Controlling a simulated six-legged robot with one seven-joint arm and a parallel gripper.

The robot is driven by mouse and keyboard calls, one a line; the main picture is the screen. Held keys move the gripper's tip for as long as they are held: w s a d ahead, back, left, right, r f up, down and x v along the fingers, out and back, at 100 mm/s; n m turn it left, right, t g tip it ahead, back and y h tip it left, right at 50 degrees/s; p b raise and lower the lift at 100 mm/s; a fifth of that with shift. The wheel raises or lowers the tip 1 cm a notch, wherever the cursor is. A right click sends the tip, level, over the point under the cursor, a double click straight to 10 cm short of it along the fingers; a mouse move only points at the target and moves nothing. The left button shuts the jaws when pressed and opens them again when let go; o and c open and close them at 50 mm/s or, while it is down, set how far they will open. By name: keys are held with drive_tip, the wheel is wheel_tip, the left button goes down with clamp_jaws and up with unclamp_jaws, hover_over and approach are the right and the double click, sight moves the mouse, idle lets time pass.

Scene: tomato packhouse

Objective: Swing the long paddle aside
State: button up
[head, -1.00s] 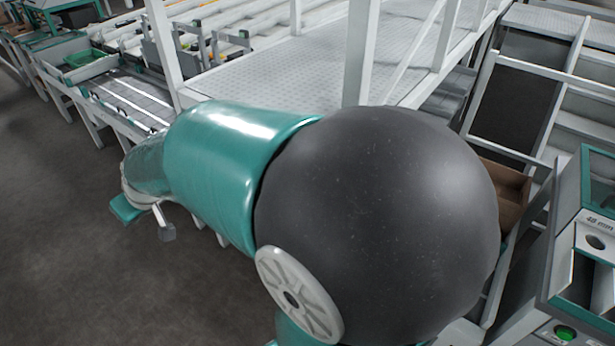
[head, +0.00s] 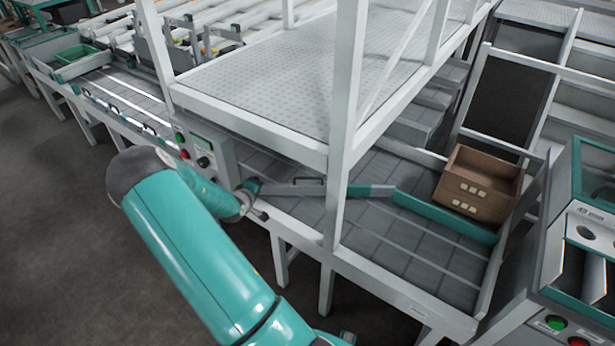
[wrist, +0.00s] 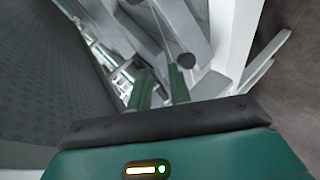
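The long paddle (head: 440,213) is a bar lying across the grey roller conveyor, grey at its left part and teal at its right part. Its right end lies by the conveyor's right end, in front of a brown box. A dark handle (head: 310,181) shows near its left part. My gripper (head: 262,200) is just beyond the left end of the paddle, by the conveyor's near edge. Its two fingers look apart in the wrist view (wrist: 160,88), with nothing clearly between them. Whether a finger touches the paddle, I cannot tell.
A brown box (head: 480,184) stands on the conveyor behind the paddle. A white post (head: 346,120) and overhead walkway (head: 260,95) rise over the conveyor. A control box (head: 207,152) with buttons is beside my gripper. Open floor (head: 60,240) lies at left.

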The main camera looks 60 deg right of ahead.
sight(320, 186)
drive_tip(key=s+d+f+n+g+h, duration=0.2)
drive_tip(key=s+d+f+h, duration=0.25)
drive_tip(key=s+d, duration=0.35)
drive_tip(key=s+d+f, duration=0.1)
drive_tip(key=d+f, duration=0.2)
drive_tip(key=d, duration=1)
drive_tip(key=shift+f+n, duration=0.2)
drive_tip(key=shift+n, duration=0.1)
drive_tip(key=shift+y, duration=0.25)
clamp_jaws()
